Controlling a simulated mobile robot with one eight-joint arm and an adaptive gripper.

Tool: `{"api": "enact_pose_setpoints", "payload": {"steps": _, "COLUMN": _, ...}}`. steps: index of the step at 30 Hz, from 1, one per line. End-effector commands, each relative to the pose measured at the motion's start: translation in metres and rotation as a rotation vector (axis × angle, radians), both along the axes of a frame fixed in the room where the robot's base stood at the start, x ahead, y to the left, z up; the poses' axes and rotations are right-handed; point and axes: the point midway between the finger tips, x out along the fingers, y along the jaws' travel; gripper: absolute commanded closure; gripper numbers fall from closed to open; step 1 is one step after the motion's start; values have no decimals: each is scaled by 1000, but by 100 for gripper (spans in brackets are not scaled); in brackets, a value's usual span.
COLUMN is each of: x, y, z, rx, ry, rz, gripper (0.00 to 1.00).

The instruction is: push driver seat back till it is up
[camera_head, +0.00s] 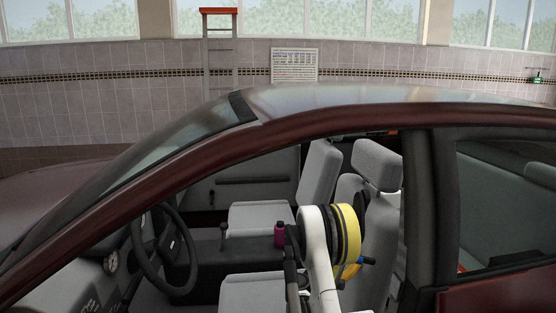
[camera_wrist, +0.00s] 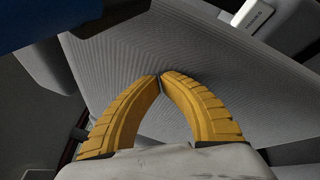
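The driver seat is grey, behind the steering wheel (camera_head: 172,250). Its backrest (camera_head: 382,225) with headrest (camera_head: 378,164) stands nearly upright in the head view, leaning slightly toward the rear. Its cushion (camera_head: 250,293) is partly hidden by my arm. My arm reaches into the car and covers part of the backrest's front. In the wrist view my gripper (camera_wrist: 160,77) has its two yellow fingers meeting at the tips, with nothing visible between them. The tips are over grey ribbed seat fabric (camera_wrist: 225,75); I cannot tell whether they touch it.
The dark red car's roof (camera_head: 380,95) and door pillar (camera_head: 420,200) frame the opening around my arm. A ladder (camera_head: 219,55) stands by the far wall.

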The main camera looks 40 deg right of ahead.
Motion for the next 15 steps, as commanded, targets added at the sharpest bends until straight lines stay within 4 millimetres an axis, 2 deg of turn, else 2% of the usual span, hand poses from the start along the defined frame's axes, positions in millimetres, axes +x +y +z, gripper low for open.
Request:
{"api": "enact_pose_setpoints", "payload": {"steps": 6, "x": -8, "y": -11, "z": 2, "rx": -1, "ry": 1, "rz": -3, "gripper": 100}}
{"api": "enact_pose_setpoints", "payload": {"steps": 15, "x": -9, "y": -14, "z": 3, "rx": 0, "ry": 0, "rz": -1, "gripper": 100}}
